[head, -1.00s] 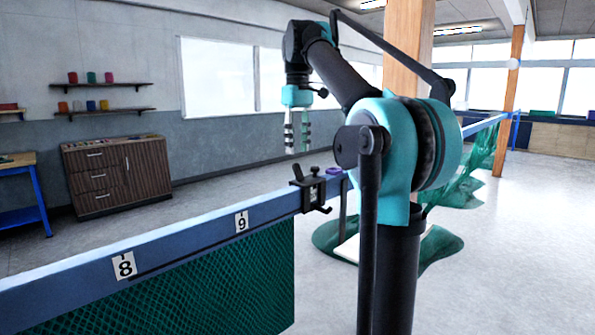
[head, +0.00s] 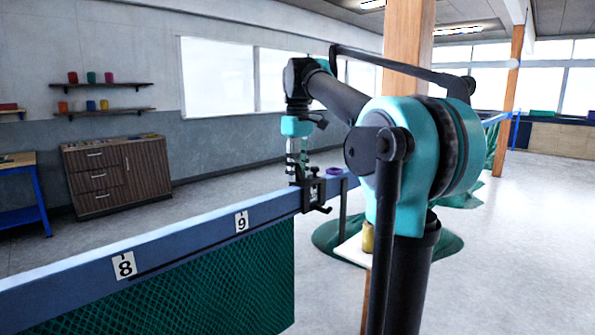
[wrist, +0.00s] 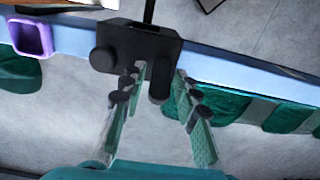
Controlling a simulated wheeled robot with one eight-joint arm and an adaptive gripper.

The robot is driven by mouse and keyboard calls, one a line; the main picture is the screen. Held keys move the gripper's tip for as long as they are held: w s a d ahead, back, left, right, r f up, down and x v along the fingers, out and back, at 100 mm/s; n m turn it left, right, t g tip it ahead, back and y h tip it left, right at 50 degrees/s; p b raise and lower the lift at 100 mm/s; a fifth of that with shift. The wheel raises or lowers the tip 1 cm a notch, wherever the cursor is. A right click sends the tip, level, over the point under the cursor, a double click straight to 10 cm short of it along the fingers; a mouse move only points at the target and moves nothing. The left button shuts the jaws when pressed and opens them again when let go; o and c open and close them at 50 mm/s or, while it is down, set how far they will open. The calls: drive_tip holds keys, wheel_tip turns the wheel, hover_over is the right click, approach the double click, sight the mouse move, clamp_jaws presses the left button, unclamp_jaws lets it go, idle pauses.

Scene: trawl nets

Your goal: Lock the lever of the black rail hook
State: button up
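The black rail hook (head: 316,196) sits clamped over the blue rail (head: 190,237), just right of label 9. It also shows in the wrist view (wrist: 140,42) as a black block with a round knob at its left. A short round-ended black bar, which looks like the lever (wrist: 158,86), sticks out from the block towards my gripper. My gripper (wrist: 157,78) is open. Its two fingers stand on either side of the bar, with gaps visible. In the head view my gripper (head: 299,177) is lowered right at the hook, and its fingertips partly overlap it.
A purple ring-like piece (head: 334,171) is on the rail close beyond the hook; the wrist view shows it left of the hook (wrist: 32,38). Green netting (head: 190,285) hangs below the rail. A yellow jar (head: 367,238) stands on a small pale-topped stand near my arm.

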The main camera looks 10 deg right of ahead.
clamp_jaws()
drive_tip(key=shift+s, duration=0.1)
drive_tip(key=t+y, duration=0.2)
drive_tip(key=t, duration=0.1)
drive_tip(key=s+d+t+y, duration=0.1)
drive_tip(key=shift+r+t, duration=0.15)
drive_tip(key=shift+t, duration=0.15)
drive_tip(key=t+y, duration=0.2)
drive_tip(key=s+t+y, duration=0.1)
drive_tip(key=t, duration=0.1)
drive_tip(key=shift+d+f, duration=0.2)
drive_tip(key=shift+d, duration=0.15)
drive_tip(key=shift+t+y, duration=0.3)
drive_tip(key=shift+y, duration=0.1)
drive_tip(key=shift+o, duration=1.7)
unclamp_jaws()
